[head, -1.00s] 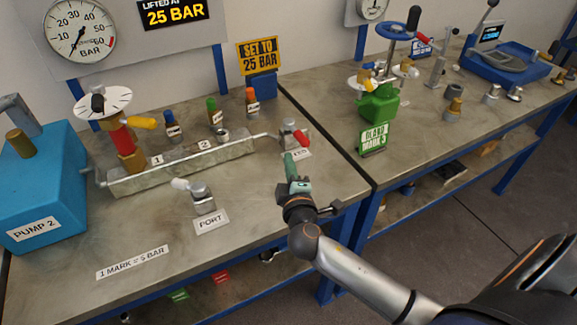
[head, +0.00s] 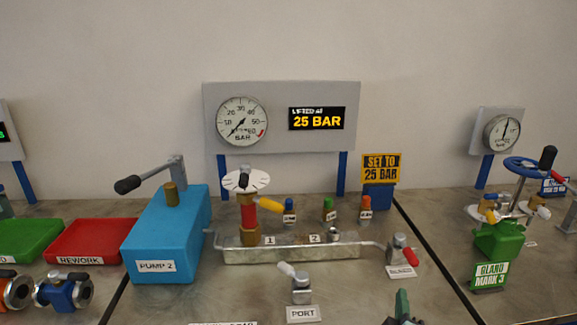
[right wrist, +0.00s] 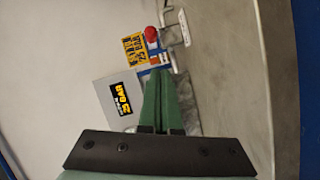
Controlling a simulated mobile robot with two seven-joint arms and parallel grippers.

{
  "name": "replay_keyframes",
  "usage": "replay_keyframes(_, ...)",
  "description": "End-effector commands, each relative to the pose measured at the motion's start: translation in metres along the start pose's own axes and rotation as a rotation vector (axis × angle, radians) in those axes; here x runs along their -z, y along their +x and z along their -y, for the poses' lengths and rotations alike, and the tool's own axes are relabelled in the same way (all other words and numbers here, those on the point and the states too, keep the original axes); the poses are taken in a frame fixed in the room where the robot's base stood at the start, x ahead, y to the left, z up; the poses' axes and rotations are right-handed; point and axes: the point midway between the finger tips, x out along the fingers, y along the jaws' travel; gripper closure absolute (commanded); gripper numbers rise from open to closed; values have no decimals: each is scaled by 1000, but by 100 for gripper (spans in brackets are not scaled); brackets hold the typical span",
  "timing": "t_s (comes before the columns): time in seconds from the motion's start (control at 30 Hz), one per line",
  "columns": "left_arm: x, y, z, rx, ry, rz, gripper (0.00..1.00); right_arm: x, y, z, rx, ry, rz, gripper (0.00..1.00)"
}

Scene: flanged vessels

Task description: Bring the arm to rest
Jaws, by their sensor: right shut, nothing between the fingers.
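My right gripper (head: 402,306) shows at the bottom edge of the head view. Its green fingers are shut and empty, pointing up in the picture, just in front of a red-handled valve (head: 401,253) and apart from it. The rest of that arm is below the frame. In the right wrist view the green fingers (right wrist: 160,95) lie together with nothing between them. My left gripper is in neither current view.
A gauge panel (head: 280,90) stands behind. A green valve (head: 500,240) is at right, a red tray (head: 92,241) at left.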

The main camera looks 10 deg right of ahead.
Motion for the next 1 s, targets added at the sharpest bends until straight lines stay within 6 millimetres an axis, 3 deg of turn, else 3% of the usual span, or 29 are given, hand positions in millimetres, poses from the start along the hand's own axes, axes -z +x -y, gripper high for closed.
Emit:
replay_keyframes(0.2,0,0,0,0,0,-1,31,-59,-81,64,357,350,285,100)
replay_keyframes(0.3,0,0,0,0,0,-1,31,-73,-123,87,520,464,395,100)
replay_keyframes(0.5,0,0,0,0,0,-1,31,-81,-197,112,779,604,542,100)
replay_keyframes(0.7,1,0,0,0,0,-1,31,-78,-266,120,1008,688,644,100)
replay_keyframes(1.0,1,0,0,0,1,-2,31,-68,-238,161,967,750,508,100)
